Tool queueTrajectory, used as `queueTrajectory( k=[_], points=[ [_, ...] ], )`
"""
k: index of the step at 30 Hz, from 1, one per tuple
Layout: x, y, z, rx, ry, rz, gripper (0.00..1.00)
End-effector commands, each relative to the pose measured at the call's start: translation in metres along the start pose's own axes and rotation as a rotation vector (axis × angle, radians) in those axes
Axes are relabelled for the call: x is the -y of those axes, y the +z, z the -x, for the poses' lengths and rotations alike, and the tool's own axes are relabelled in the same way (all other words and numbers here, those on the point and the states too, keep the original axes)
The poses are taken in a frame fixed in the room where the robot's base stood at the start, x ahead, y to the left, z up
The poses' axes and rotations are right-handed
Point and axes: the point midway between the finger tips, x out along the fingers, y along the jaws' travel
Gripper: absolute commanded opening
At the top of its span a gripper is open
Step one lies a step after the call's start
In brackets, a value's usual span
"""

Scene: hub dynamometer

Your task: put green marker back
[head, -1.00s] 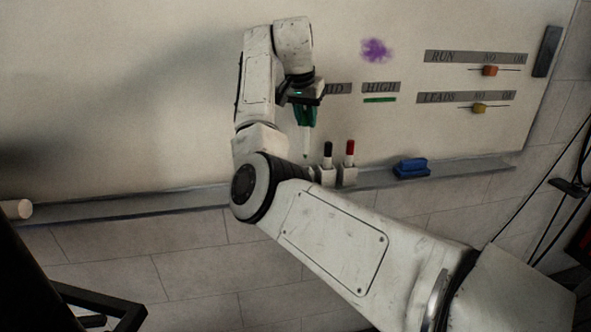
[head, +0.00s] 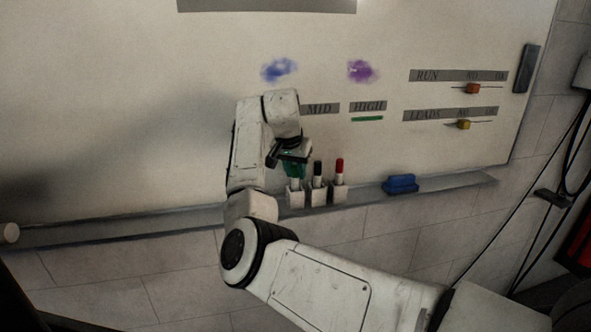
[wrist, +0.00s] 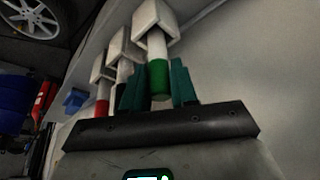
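The green marker (wrist: 159,78) stands cap up between my gripper's teal fingers (wrist: 160,88) in the wrist view. The fingers are close on both sides of its green cap and look shut on it. Its white body runs down into the opening of a white holder cup (wrist: 146,16). In the head view my gripper (head: 294,170) is just above the leftmost cup (head: 296,198), and a short piece of the marker's white body (head: 295,183) shows below the fingers. How deep the marker sits is hidden.
A black marker (head: 317,169) and a red marker (head: 339,167) stand in the neighbouring cups on the right. A blue eraser (head: 400,183) lies farther right on the tray (head: 450,184). The whiteboard (head: 150,100) rises behind, with blue (head: 279,69) and purple (head: 361,71) smudges.

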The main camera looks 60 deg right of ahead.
Motion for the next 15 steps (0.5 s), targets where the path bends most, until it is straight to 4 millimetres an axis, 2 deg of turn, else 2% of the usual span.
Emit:
queueTrajectory(
  k=[1,6,15],
  points=[
    [-0.0001,0.0001,-0.0002,0.000,0.000,0.000,0.33],
    [-0.0001,0.0000,0.0000,0.000,0.001,0.000,0.48],
    [0.0002,-0.0002,0.0037,-0.001,0.000,0.000,0.48]
  ],
)
